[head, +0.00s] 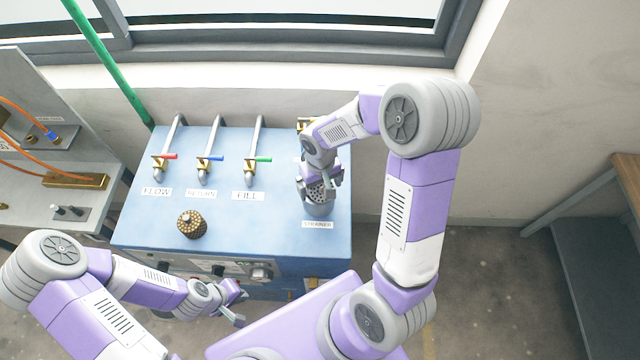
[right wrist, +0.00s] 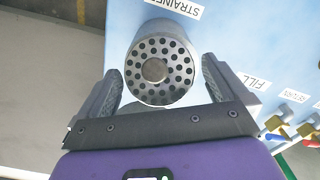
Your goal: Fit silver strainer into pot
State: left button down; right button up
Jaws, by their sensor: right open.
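The silver strainer (right wrist: 158,70), a perforated round face with a plain centre knob, shows at the mouth of the grey cylindrical pot (right wrist: 172,28). Its perforated face also shows in the head view (head: 318,192). The pot (head: 319,210) stands on the blue bench behind the STRAINER label. My right gripper (right wrist: 160,90) is open, with one finger on each side of the strainer and gaps visible between. How deep the strainer sits is hard to tell. My left gripper (head: 236,303) is open and empty in front of the bench.
A dark, gold-dotted domed piece (head: 192,224) stands on the blue bench (head: 260,225). Several taps with coloured handles (head: 208,165) line the back of the bench, with labels before them. The middle of the bench top is clear. A panel with orange hoses (head: 40,140) is at left.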

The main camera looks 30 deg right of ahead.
jog(key=r, duration=0.7)
jog(key=shift+a, duration=0.25)
